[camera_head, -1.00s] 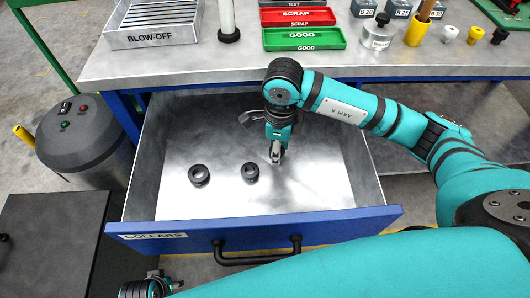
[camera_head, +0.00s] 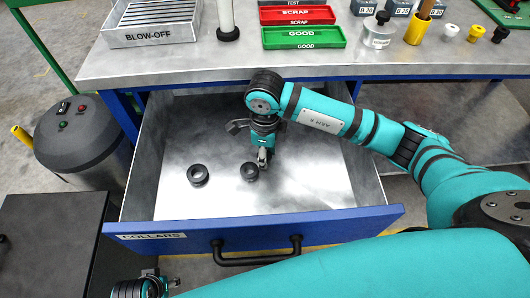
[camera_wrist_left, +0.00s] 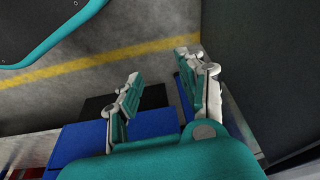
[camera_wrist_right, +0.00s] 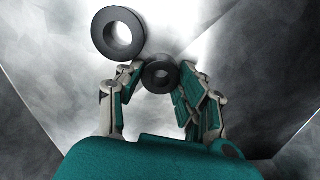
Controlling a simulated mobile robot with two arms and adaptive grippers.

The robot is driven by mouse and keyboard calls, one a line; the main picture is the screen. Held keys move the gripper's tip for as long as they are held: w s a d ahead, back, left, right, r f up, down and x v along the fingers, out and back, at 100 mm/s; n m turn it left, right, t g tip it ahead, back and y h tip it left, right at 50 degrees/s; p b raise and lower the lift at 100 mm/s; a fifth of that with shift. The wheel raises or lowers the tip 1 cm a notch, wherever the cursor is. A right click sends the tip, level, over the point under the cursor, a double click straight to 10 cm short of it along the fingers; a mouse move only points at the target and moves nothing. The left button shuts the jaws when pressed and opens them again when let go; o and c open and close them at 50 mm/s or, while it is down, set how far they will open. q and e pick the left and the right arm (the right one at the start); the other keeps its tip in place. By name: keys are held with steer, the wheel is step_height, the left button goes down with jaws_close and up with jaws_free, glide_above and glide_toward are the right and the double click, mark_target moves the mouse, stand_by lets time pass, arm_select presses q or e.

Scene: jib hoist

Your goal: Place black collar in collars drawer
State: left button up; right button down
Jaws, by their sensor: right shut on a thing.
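My right gripper (camera_head: 263,160) points down inside the open collars drawer (camera_head: 255,233), low over its floor. In the right wrist view a small black collar (camera_wrist_right: 160,76) sits between its fingertips, and the gripper is shut on it. In the head view this collar is mostly hidden by the fingers. A larger dark collar (camera_head: 249,172) lies on the drawer floor just left of the fingers; it also shows in the right wrist view (camera_wrist_right: 104,34). Another dark collar (camera_head: 197,175) lies further left. My left gripper (camera_wrist_left: 160,85) is open and empty, outside the drawer at front left.
The bench top (camera_head: 180,68) overhangs the back of the drawer. It carries a blow-off tray (camera_head: 155,38), red scrap and green good trays (camera_head: 305,38), and several small containers. The drawer's right floor is clear.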

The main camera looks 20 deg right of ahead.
steer(key=c, duration=1.2)
jaws_free()
arm_select(q)
steer(key=shift+w+r, duration=0.1)
steer(key=shift+r, duration=0.25)
arm_select(e)
steer(key=shift+o, duration=0.4)
steer(key=shift+r, duration=0.2)
arm_select(q)
step_height(320, 180, down, 6)
steer(key=s+p, duration=0.1)
steer(key=shift+s+f+p, duration=0.15)
steer(key=shift+s+p, duration=0.05)
steer(key=shift+p, duration=0.2)
arm_select(e)
step_height(320, 180, up, 12)
steer(key=shift+f, duration=0.1)
